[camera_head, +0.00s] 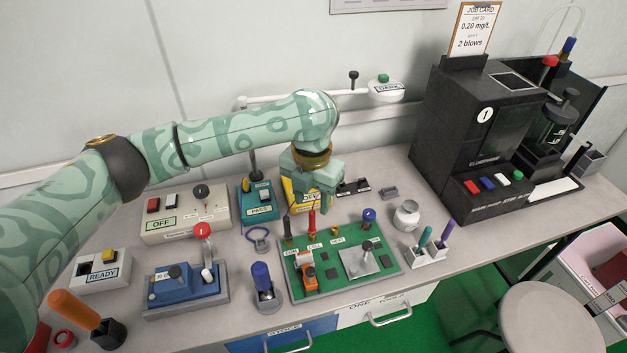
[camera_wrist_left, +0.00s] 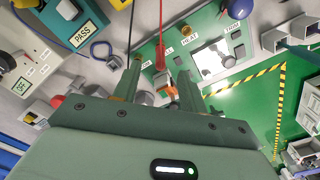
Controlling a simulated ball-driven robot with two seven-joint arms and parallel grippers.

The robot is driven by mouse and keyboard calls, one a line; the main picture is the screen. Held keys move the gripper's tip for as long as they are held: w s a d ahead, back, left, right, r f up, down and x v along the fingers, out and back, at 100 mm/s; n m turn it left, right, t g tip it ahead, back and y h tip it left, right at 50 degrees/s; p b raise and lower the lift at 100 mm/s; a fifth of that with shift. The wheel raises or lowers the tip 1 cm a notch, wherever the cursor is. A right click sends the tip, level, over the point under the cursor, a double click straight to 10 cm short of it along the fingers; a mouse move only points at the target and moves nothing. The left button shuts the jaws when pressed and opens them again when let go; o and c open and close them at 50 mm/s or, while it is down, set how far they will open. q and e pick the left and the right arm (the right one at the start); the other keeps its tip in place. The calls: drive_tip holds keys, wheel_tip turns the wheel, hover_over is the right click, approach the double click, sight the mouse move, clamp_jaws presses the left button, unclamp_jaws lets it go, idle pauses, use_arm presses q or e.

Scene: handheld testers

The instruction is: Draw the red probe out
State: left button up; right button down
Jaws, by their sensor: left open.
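The red probe (camera_head: 312,223) stands upright in the green board (camera_head: 295,291), near the CELL label. In the left wrist view the red probe (camera_wrist_left: 160,57) shows with a thin red line running up from it. My left gripper (camera_head: 311,203) is over the back of the board, just above the red probe. It is open; in the wrist view its two fingers (camera_wrist_left: 160,88) point toward the board, with the probe showing beyond the gap between them. I cannot tell whether a finger touches it. A black probe (camera_head: 287,228) stands to the left.
An orange clip part (camera_head: 308,279) and a metal plate with a lever (camera_head: 362,261) sit on the board. A blue-knobbed post (camera_head: 369,217) stands at its back right. A black machine (camera_head: 470,130) stands at right.

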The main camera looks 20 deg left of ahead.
sight(312, 222)
use_arm(q)
wheel_tip(312, 222, down, 8)
drive_tip(key=b, duration=0.3)
clamp_jaws()
